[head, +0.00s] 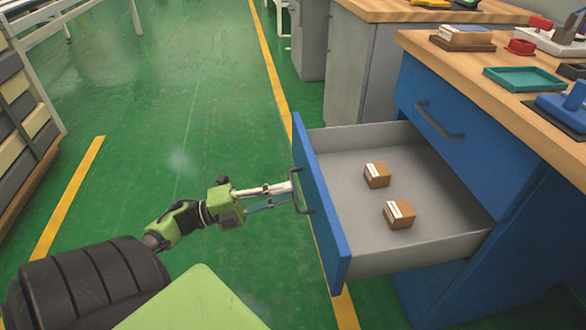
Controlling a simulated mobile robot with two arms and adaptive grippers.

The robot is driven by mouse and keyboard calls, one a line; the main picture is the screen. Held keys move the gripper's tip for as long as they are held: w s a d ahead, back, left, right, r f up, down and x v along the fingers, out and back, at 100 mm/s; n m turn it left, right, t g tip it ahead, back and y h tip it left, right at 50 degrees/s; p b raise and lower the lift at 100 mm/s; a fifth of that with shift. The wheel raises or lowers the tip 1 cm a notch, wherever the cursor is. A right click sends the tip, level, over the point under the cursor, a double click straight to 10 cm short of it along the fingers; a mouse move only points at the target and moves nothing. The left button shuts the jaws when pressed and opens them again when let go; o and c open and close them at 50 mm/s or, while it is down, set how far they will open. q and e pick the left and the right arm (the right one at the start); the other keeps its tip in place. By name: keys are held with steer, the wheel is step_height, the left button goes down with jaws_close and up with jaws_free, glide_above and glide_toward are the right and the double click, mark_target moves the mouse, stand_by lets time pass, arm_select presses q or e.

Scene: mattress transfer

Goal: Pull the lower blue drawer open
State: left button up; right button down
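The lower blue drawer (322,205) stands pulled well out of the blue cabinet (535,225). Its grey inside shows, with two small brown boxes, one box (376,175) farther back and one box (399,214) nearer. Its dark handle (307,208) is on the outer blue face. My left gripper (291,192) comes in from the left with its fingertips at the handle. Its two fingers show a gap between them, but I cannot tell whether they are closed on the bar. My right gripper is out of view.
The upper drawer, with a dark handle (440,122), is closed above. The wooden worktop (480,85) holds a teal tray (525,79) and other items. A rack (22,125) stands at far left. Green floor (150,130) is clear between.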

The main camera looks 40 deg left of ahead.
arm_select(q)
steer(key=v, duration=0.9)
stand_by(0.3)
